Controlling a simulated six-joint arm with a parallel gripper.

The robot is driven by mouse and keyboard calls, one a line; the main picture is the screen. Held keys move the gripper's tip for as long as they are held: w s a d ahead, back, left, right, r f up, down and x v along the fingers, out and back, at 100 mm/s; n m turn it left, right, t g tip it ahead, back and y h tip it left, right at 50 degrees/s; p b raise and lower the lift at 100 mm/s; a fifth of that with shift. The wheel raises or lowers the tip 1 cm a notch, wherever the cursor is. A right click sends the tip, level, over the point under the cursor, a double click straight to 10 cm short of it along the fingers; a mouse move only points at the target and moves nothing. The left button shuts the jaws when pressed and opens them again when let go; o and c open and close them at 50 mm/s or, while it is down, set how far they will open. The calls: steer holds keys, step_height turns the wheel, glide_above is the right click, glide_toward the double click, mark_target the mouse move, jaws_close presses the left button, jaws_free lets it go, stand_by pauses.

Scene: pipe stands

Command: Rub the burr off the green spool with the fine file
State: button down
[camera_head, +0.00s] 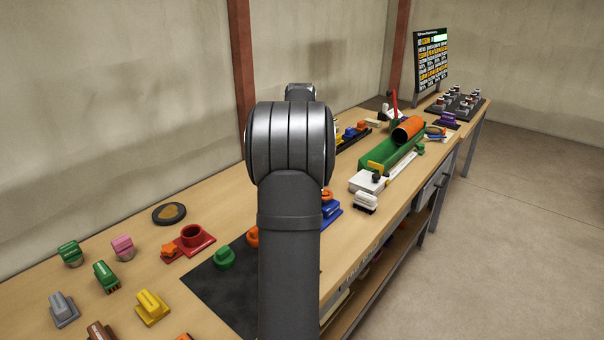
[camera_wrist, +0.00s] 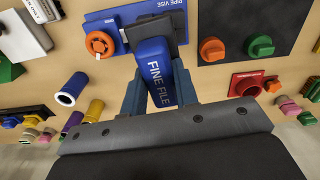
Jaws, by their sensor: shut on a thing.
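In the wrist view, my gripper (camera_wrist: 159,80) is shut on the blue handle of the fine file (camera_wrist: 152,58), which is lettered FINE FILE. The file's far end shows dark grey and overlaps the blue pipe vise (camera_wrist: 108,14); I cannot tell if they touch. A green round piece with a raised top, likely the green spool (camera_wrist: 260,46), sits on the black mat (camera_wrist: 224,16) to the right of the file. It also shows in the head view (camera_head: 224,258), left of my arm. No burr can be made out. My arm hides the gripper and file in the head view.
An orange piece (camera_wrist: 212,49) sits on the mat beside the green one. An orange ring (camera_wrist: 100,44) is on the vise. A red holder (camera_wrist: 240,90) and several coloured pieces lie beyond the mat. A green trough (camera_head: 375,153) with an orange pipe (camera_head: 407,129) stands farther along the bench.

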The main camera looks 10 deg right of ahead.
step_height(320, 180, down, 7)
steer(key=shift+r, duration=0.2)
stand_by(0.6)
steer(key=shift+f, duration=0.2)
stand_by(0.6)
steer(key=shift+w, duration=0.1)
